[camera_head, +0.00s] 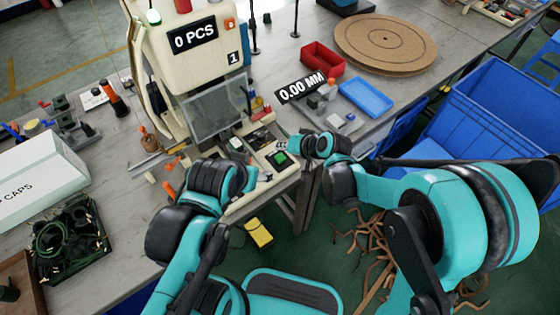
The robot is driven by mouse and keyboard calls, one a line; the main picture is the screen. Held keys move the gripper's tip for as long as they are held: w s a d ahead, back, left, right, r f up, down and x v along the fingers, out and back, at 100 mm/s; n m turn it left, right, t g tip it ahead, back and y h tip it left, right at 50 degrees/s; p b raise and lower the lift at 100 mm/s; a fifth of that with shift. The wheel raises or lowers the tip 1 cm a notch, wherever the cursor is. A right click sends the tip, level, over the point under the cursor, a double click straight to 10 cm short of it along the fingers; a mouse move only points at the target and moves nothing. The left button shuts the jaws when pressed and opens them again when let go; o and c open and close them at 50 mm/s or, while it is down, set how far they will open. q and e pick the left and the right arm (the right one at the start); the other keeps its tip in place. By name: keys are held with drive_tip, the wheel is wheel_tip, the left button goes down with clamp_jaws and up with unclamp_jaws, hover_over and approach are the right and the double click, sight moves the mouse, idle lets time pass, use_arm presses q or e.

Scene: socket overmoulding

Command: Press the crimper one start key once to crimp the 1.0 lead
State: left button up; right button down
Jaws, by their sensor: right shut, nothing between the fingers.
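Crimper one (195,70) is the cream machine marked "1" at the back centre, and its display reads "0 PCS". A green start key (281,158) in a black surround sits on its low front panel, at the right. My right gripper (297,144) is shut and empty, just right of and slightly behind the green key. I cannot tell whether it touches the panel. My left wrist (222,178) is in front of the crimper, left of the key, and its fingers cannot be made out. I cannot make out the 1.0 lead.
A red bin (322,62), a blue tray (366,97) and a round board (385,40) lie right of the crimper. A white caps box (38,180) and a tray of black cables (70,240) are at left. A blue crate (490,115) stands at right.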

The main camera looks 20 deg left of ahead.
sight(277, 154)
drive_tip(key=shift+f+b, duration=0.9)
drive_tip(key=shift+f, duration=0.55)
drive_tip(key=shift+f+b, duration=0.4)
drive_tip(key=shift+b, duration=0.05)
drive_tip(key=shift+f+b, duration=0.5)
drive_tip(key=shift+f, duration=0.05)
idle(0.8)
drive_tip(key=shift+r, duration=0.1)
drive_tip(key=shift+r+p, duration=0.75)
drive_tip(key=shift+r, duration=0.25)
wheel_tip(277, 154, up, 5)
drive_tip(key=p, duration=0.4)
